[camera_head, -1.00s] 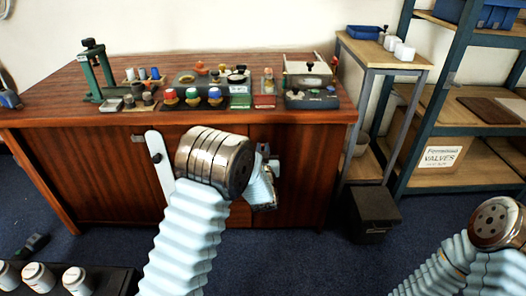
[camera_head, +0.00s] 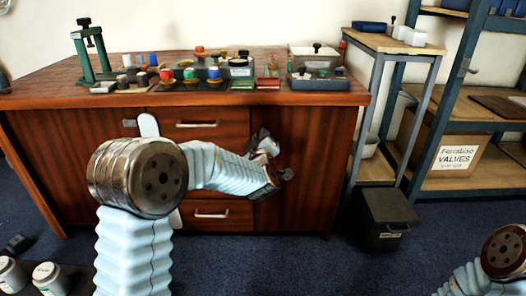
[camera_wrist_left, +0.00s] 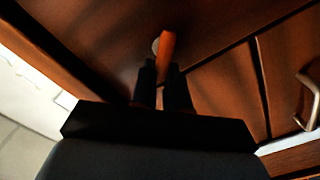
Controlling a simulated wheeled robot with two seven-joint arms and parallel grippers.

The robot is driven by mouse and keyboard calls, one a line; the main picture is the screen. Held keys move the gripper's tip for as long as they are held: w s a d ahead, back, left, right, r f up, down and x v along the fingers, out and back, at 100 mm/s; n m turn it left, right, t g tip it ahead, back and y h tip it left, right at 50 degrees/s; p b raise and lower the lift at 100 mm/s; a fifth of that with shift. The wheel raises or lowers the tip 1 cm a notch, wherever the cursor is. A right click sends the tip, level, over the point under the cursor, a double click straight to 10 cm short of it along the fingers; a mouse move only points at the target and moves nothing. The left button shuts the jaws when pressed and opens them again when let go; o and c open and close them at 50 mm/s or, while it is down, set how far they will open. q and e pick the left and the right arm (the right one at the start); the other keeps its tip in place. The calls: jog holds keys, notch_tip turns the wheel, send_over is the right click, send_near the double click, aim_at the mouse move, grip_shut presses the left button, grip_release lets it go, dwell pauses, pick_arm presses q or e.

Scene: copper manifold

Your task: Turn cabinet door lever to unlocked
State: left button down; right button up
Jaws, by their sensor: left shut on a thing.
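The wooden cabinet's right door (camera_head: 322,160) is closed, with a small metal knob or lever end (camera_head: 286,174) near its left edge. My left gripper (camera_head: 274,182) reaches this spot, and my wrist covers much of it in the head view. In the left wrist view, the two dark fingers of my left gripper (camera_wrist_left: 161,82) are shut on an orange-brown lever (camera_wrist_left: 166,48) with a grey round base on the wood. The lever's exact angle to the door is hard to tell. My right gripper is out of view; only its arm shows at lower right.
Drawers with metal handles (camera_head: 196,124) lie left of the door; one handle (camera_wrist_left: 307,96) shows in the left wrist view. A black bin (camera_head: 389,218) stands right of the cabinet. Several items crowd the cabinet top.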

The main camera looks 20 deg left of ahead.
pick_arm(q)
jog(key=n, duration=0.3)
jog(key=f+n+b, duration=0.1)
jog(key=n, duration=0.2)
jog(key=n+b, duration=0.1)
jog(key=n, duration=0.2)
jog(key=shift+s+a+f, duration=0.1)
jog(key=shift+a+f, duration=0.15)
jog(key=shift+a, duration=0.05)
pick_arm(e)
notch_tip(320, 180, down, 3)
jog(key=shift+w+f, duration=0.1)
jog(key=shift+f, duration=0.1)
pick_arm(q)
jog(key=c, duration=1.1)
grip_release()
jog(key=v, duration=1.4)
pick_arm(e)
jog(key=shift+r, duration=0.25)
